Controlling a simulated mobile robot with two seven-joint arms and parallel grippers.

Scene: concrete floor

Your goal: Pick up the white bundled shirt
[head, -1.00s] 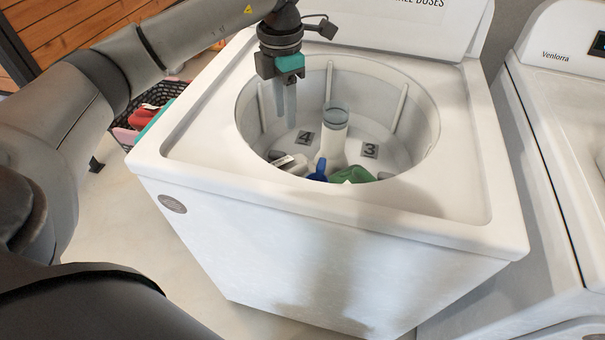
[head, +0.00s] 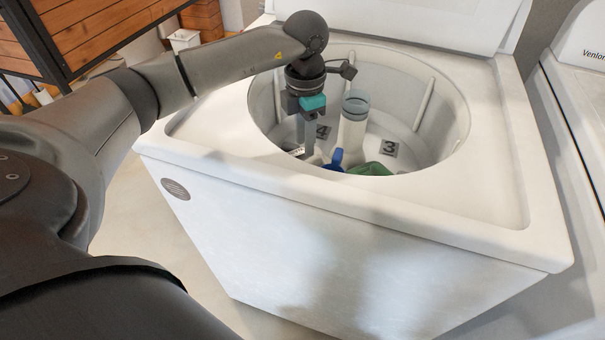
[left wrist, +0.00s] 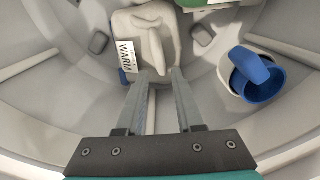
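The white bundled shirt (left wrist: 146,38) lies on the floor of the washer drum, with a white tag reading WARM on its left side in the left wrist view. In the head view it is mostly hidden behind the drum's front rim and my gripper. My left gripper (head: 305,150) reaches down into the drum. In the left wrist view my left gripper (left wrist: 161,72) is open, its fingertips apart at the near end of the shirt. Whether the fingers touch the cloth I cannot tell. My right gripper is not in view.
The white washer (head: 350,235) has a round opening with a raised rim. A white post (head: 354,118) stands inside it. A blue item (head: 335,160) and a green item (head: 370,169) lie nearby on the drum floor. A second white machine (head: 580,130) stands at right.

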